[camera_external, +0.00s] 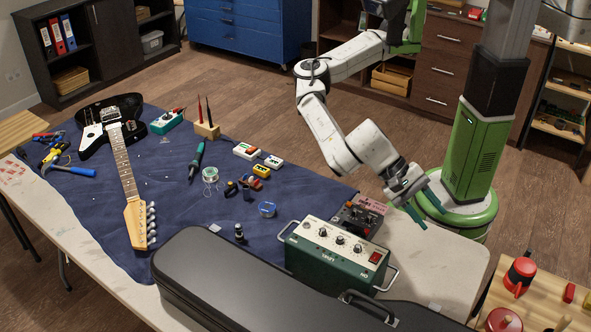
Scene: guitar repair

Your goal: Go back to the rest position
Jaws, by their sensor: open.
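My gripper (414,213) is open, with its teal fingers apart and pointing down. It hangs over the right end of the worktable (425,262), to the right of the small dark device with a pink top (362,214). I see nothing between the fingers. My arm reaches from the upper right down over the table edge, bent at the elbow. Whether the fingertips touch the table cannot be told from this view.
A green amplifier box (335,262) and a black guitar case (260,285) stand near the gripper. A blue cloth (105,205) carries an electric guitar (127,180), a soldering iron (197,160) and small tools. A side table with a red jar (519,275) is lower right.

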